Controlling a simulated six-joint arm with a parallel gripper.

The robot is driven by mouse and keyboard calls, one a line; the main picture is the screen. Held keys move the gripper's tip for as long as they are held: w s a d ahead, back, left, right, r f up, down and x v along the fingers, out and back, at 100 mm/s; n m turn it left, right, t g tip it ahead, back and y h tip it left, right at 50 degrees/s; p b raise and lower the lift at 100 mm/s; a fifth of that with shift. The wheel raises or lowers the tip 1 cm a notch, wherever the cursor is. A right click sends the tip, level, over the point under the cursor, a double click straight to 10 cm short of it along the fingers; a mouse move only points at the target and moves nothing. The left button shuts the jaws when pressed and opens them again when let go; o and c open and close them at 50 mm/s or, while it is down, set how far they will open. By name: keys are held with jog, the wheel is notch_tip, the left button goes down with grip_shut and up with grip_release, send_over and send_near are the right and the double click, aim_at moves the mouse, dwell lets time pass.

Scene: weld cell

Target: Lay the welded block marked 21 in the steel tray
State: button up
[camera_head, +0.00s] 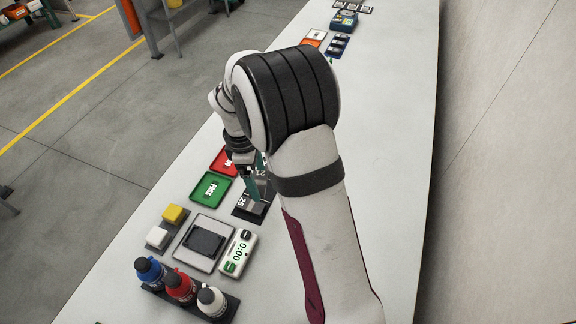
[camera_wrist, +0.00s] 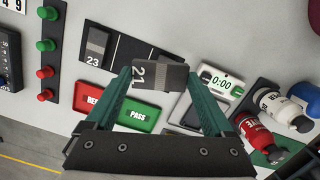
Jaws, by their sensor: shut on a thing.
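The welded block marked 21 (camera_wrist: 160,76) is dark grey with a lighter band and white digits. In the wrist view it sits between the two teal fingertips of my gripper (camera_wrist: 158,78), which is shut on it. In the head view my gripper (camera_head: 257,178) is partly hidden by my arm, over the dark rack; its height above the rack is unclear. A flat light-grey steel tray (camera_head: 196,261) with a dark middle lies left of and nearer than the rack. In the wrist view it is partly hidden behind the right finger.
A block marked 23 (camera_wrist: 96,44) lies on the dark rack (camera_wrist: 128,48). Red (camera_wrist: 88,97) and green PASS (camera_head: 210,189) trays lie beside it. A timer (camera_head: 238,253) stands close right of the steel tray, several bottles (camera_head: 180,286) in front, yellow (camera_head: 173,213) and white (camera_head: 157,238) pieces left.

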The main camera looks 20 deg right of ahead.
jog(key=s+a+m+y, duration=0.1)
jog(key=a+m, duration=0.8)
jog(key=m, duration=0.2)
jog(key=m+y, duration=0.1)
jog(key=m, duration=0.9)
send_over(203, 242)
jog(key=f, duration=0.1)
jog(key=shift+w+d+f, duration=0.1)
jog(key=shift+w+f, duration=0.05)
jog(key=shift+f, duration=1.85)
jog(key=shift+w+d+f, duration=0.1)
jog(key=shift+f, duration=1.85)
jog(key=shift+a+f, duration=0.1)
jog(key=o, duration=1.5)
notch_tip(203, 242, up, 7)
jog(key=shift+r, duration=0.1)
